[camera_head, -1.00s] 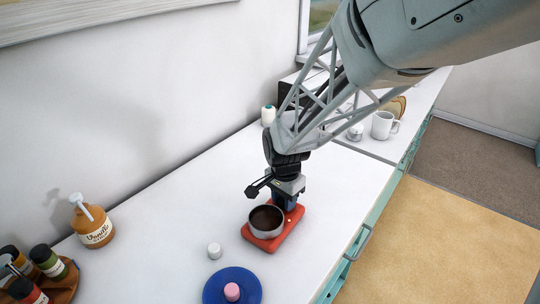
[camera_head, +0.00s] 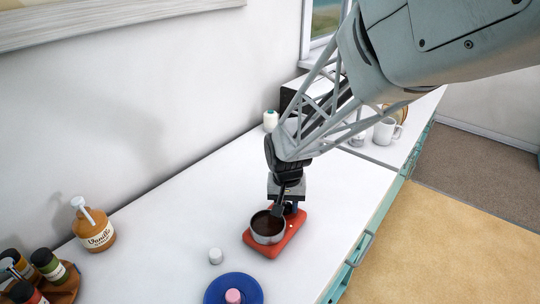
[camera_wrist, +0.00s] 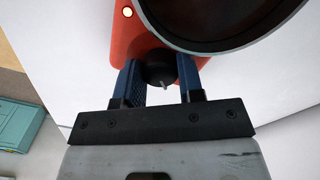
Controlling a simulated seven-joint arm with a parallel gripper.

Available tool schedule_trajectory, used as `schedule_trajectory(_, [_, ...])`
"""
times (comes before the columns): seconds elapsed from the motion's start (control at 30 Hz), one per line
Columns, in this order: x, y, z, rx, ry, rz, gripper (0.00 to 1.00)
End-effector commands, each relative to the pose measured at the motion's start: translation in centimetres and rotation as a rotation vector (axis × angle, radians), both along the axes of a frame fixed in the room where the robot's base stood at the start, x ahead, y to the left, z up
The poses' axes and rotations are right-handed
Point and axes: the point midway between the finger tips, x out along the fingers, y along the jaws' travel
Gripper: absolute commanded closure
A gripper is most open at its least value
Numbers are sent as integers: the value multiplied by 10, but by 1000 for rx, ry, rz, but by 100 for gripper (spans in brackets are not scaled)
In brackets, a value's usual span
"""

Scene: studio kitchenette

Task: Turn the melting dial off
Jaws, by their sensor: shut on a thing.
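The red melting base (camera_head: 293,229) sits on the white counter, with a round grey pot (camera_head: 267,238) of dark brown contents on it. The base (camera_wrist: 122,42) also shows in the wrist view, with a lit pale yellow lamp (camera_wrist: 127,12) beside the pot (camera_wrist: 225,45). The black round dial (camera_wrist: 160,68) is on the base's near side in that view, with a small pale pointer mark facing my gripper. My gripper (camera_wrist: 160,75) is shut on the dial, one blue finger on each side. In the head view my wrist mostly hides the dial.
A small white jar (camera_head: 215,256) and a blue disc (camera_head: 222,288) with a pink-topped piece (camera_head: 233,296) lie near the base. A brown pump bottle (camera_head: 95,232) and dark spice jars (camera_head: 48,265) stand left. A white mug (camera_head: 386,131) stands behind my arm.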

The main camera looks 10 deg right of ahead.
Motion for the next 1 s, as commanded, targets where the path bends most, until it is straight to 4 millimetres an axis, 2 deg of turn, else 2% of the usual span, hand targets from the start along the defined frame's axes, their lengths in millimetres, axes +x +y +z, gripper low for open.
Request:
schedule_trajectory(0.33, [0,0,1,0,-1,181,88])
schedule_trajectory(0.87, [0,0,0,0,-1,213,88])
schedule_trajectory(0.9, [0,0,0,0,-1,213,60])
schedule_trajectory(1.0, [0,0,0,0,-1,213,45])
